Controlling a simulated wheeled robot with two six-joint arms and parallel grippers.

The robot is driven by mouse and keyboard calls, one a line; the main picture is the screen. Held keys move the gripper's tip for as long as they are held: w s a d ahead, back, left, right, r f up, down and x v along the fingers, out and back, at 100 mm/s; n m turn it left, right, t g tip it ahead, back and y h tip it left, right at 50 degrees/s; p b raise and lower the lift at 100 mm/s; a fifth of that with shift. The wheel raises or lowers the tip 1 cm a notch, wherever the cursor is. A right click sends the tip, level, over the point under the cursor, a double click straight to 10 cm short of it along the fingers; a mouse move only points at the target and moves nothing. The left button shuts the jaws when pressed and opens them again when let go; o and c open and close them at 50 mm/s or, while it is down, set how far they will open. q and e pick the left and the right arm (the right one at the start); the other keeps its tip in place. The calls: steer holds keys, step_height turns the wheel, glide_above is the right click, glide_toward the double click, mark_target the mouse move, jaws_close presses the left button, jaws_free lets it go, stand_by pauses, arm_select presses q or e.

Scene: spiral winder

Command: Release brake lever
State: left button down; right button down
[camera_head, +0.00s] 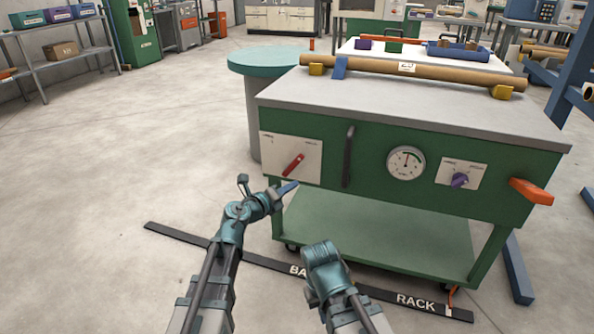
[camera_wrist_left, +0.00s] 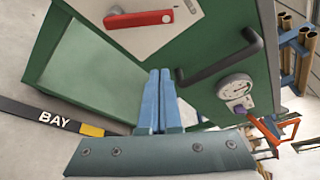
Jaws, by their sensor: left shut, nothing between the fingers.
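A red lever (camera_head: 293,165) sits on a white plate on the left of the green machine's front, slanting up to the right. It also shows in the left wrist view (camera_wrist_left: 138,18), at the top. An orange handle (camera_head: 531,191) sticks out at the machine's right front corner; I cannot tell from the frames which of the two is the brake lever. My left gripper (camera_head: 290,187) is shut and empty, just below the red lever and apart from it. Its blue fingers (camera_wrist_left: 160,72) are side by side in the left wrist view. My right gripper is not in view.
The green machine (camera_head: 370,165) carries a black bar handle (camera_head: 348,157), a round gauge (camera_head: 406,162) and a purple knob (camera_head: 459,180). A brown tube (camera_head: 420,73) lies on top. A black floor strip (camera_head: 180,235) runs in front. The floor at left is clear.

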mark_target(293, 166)
arm_select(q)
steer(key=shift+w, duration=0.1)
steer(key=w+d, duration=0.2)
steer(key=w, duration=0.7)
steer(key=shift+d+r, duration=0.2)
steer(key=shift+d, duration=0.05)
